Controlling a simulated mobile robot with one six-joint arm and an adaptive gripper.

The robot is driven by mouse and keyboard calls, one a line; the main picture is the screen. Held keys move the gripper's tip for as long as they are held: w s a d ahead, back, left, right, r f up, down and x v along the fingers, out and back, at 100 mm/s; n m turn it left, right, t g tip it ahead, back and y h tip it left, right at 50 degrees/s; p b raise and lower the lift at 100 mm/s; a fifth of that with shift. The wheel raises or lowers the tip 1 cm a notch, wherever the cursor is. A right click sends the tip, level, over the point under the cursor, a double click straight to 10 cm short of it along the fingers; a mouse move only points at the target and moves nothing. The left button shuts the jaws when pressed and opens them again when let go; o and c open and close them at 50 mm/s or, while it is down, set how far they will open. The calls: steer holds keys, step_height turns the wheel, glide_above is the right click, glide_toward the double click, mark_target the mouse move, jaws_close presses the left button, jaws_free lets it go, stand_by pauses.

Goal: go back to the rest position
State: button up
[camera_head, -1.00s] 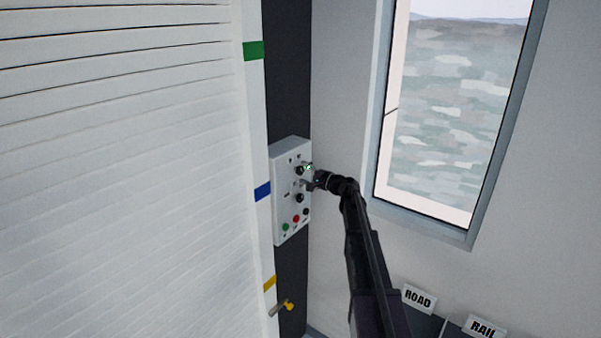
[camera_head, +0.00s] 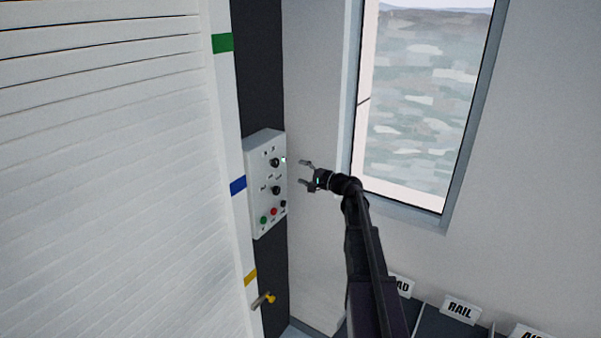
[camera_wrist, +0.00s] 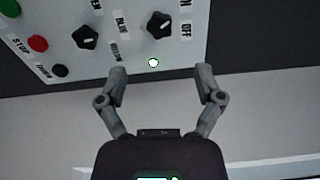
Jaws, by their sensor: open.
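My gripper (camera_head: 304,173) is open and empty, to the right of a light grey control panel (camera_head: 256,213) and apart from it. In the wrist view my gripper (camera_wrist: 163,75) shows its two fingers spread, with the panel (camera_wrist: 185,52) beyond the tips. The panel carries an upper black knob (camera_wrist: 160,25) beside an OFF label, and a second black knob (camera_wrist: 85,37) near a BLUE label. A small white lit lamp (camera_wrist: 153,63) sits near the panel's edge. A red button (camera_wrist: 37,43), a green button (camera_wrist: 9,7) and a small black knob (camera_wrist: 60,71) are at the left.
A white slatted shutter (camera_head: 110,170) fills the left, its edge post marked green, blue and yellow. A yellow-tipped handle (camera_head: 264,299) sticks out low. A window (camera_head: 420,110) is on the right wall. Bins with signs, one reading RAIL (camera_head: 460,309), stand at lower right.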

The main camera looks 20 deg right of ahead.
stand_by(0.3)
steer(key=s+a+f+n+g+h+b, duration=0.1)
steer(key=s+a+f+n+g+b, duration=0.35)
steer(key=s+a+f, duration=0.4)
steer(key=s+a+f+n+g+h+b, duration=0.1)
steer(key=s+a+f+n+g+b, duration=0.35)
steer(key=a+f, duration=0.65)
steer(key=s+f+n+g+h+b, duration=0.3)
steer(key=s+f+g+h+b, duration=0.2)
steer(key=s+f, duration=1.1)
steer(key=s+h+b, duration=0.3)
steer(key=s, duration=0.1)
steer(key=shift+s+a+f+g+h, duration=0.15)
steer(key=shift+s+f+g+h, duration=0.05)
steer(key=shift+f+g+h, duration=0.15)
steer(key=shift+w, duration=0.1)
